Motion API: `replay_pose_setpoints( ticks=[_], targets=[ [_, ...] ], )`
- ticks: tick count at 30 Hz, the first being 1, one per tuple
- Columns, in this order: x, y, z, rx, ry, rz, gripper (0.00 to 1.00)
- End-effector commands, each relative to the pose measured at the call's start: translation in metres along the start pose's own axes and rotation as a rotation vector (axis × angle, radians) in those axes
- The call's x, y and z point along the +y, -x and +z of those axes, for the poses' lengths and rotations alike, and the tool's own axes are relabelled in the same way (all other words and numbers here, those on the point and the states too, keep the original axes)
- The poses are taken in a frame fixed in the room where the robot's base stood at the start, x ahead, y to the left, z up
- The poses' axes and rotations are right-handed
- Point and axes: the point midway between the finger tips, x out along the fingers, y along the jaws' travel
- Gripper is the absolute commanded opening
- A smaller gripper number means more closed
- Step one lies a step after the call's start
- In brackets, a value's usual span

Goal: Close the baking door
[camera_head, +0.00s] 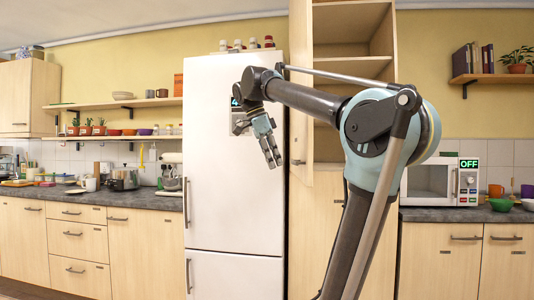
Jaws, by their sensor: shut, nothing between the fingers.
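No door carries a baking label that I can read; the one open door in view belongs to the tall wooden cupboard (341,16). This cupboard door (301,100) stands open at the cupboard's left side, seen nearly edge-on beside the fridge, with a small handle low on it. The cupboard's upper shelves show bare; my arm hides part of its lower half. My gripper (273,162) is shut and empty, pointing down in front of the fridge, a little left of the open door in the picture. I cannot tell its depth from the door.
The white fridge (215,190) stands shut left of the cupboard, with small jars on top. A microwave (430,182) reading OFF sits on the right counter (445,214). The left counter (145,199) holds kitchenware. Some floor shows at lower left.

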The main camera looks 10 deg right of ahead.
Motion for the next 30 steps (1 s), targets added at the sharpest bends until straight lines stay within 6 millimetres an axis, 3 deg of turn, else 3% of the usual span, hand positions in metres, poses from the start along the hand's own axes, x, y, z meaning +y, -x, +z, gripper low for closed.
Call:
replay_pose_setpoints(
  ticks=[9,30],
  targets=[
    [0.0,-0.009,-0.026,0.0,-0.002,0.0,0.0],
    [0.004,-0.013,-0.034,0.001,0.024,-0.009,0.0]
  ],
)
